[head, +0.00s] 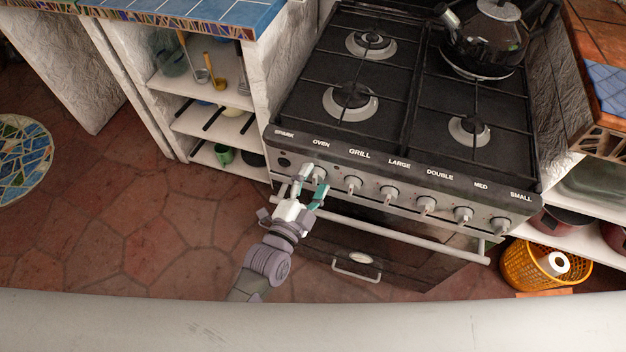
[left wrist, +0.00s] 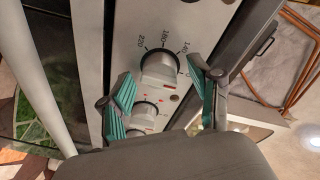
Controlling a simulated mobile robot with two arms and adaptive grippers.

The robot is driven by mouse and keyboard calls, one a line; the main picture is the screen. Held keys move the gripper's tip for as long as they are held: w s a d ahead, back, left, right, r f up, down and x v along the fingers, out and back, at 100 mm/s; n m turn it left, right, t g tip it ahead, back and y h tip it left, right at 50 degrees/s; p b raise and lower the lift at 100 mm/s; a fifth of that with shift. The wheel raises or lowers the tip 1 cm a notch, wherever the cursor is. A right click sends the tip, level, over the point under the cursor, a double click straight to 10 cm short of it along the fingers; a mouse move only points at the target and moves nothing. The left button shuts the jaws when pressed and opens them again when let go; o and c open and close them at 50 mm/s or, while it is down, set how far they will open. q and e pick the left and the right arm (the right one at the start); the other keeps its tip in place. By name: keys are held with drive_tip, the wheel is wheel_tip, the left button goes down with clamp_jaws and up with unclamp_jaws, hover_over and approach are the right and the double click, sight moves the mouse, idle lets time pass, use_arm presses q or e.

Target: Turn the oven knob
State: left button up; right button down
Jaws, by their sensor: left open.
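The oven knob (head: 319,175) is a pale round knob under the OVEN label, near the left end of the stove's front panel. In the left wrist view the knob (left wrist: 158,66) shows with temperature marks such as 220, 180 and 140 around it. My left gripper (head: 312,183) is open, with its green-padded fingers at the panel by this knob. In the left wrist view the fingertips (left wrist: 160,75) lie on either side of the knob. I cannot tell whether they touch it. My right gripper is not in view.
Several more knobs run along the panel, the nearest being the grill knob (head: 353,184). The oven handle bar (head: 400,229) crosses just below. A kettle (head: 487,38) stands on the back right burner. Open shelves (head: 212,124) stand left; an orange basket (head: 540,272) sits right.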

use_arm(q)
drive_tip(key=c, duration=1.1)
drive_tip(key=shift+c, duration=0.2)
